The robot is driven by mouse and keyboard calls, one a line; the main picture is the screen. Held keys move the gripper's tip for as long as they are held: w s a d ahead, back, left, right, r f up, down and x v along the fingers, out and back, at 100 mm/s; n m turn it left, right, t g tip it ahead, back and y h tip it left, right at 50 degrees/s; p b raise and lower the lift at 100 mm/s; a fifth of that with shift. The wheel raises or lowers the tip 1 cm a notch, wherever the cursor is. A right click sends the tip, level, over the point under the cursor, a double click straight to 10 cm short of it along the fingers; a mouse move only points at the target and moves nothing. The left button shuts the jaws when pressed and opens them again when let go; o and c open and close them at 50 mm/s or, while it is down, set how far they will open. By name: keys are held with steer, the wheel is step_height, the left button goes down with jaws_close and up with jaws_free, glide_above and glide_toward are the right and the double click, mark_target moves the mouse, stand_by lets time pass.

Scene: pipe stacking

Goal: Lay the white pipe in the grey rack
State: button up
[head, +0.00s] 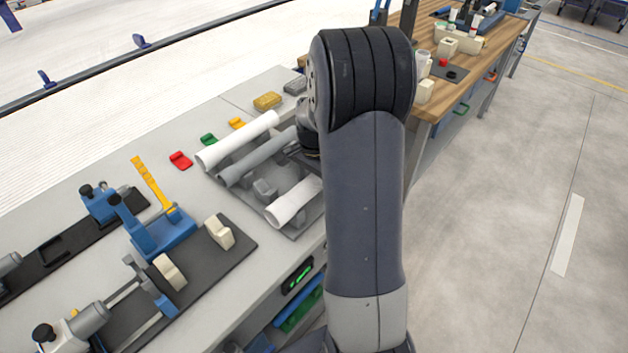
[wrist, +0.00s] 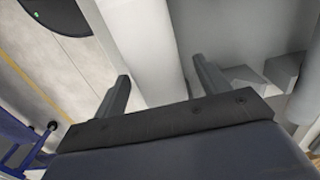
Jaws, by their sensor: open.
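My gripper (wrist: 160,84) is open in the wrist view. A white pipe (wrist: 142,45) passes between its two separated fingers, and I cannot tell whether they touch it. In the head view my arm hides the fingers. There, one white pipe (head: 293,202) lies at the near side of the grey rack (head: 296,234), its right end behind my arm. A second white pipe (head: 237,140) lies at the far side, with a grey pipe (head: 257,157) beside it. I cannot tell for sure which white pipe is between the fingers.
Grey support blocks (head: 264,188) stand between the pipes. Red (head: 180,160), green (head: 208,139) and yellow (head: 237,123) pieces lie beyond the rack. A blue clamp fixture (head: 158,236) stands on a dark plate to the left. A wooden bench (head: 484,62) is at the back right.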

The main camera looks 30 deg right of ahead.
mark_target(314, 177)
steer(key=shift+r, duration=0.15)
step_height(314, 177, up, 11)
steer(key=shift+f, duration=0.2)
stand_by(0.3)
step_height(314, 177, down, 11)
steer(key=shift+f, duration=0.1)
step_height(314, 177, up, 3)
steer(key=shift+p, duration=1)
steer(key=shift+r+p, duration=0.5)
steer(key=shift+r, duration=0.25)
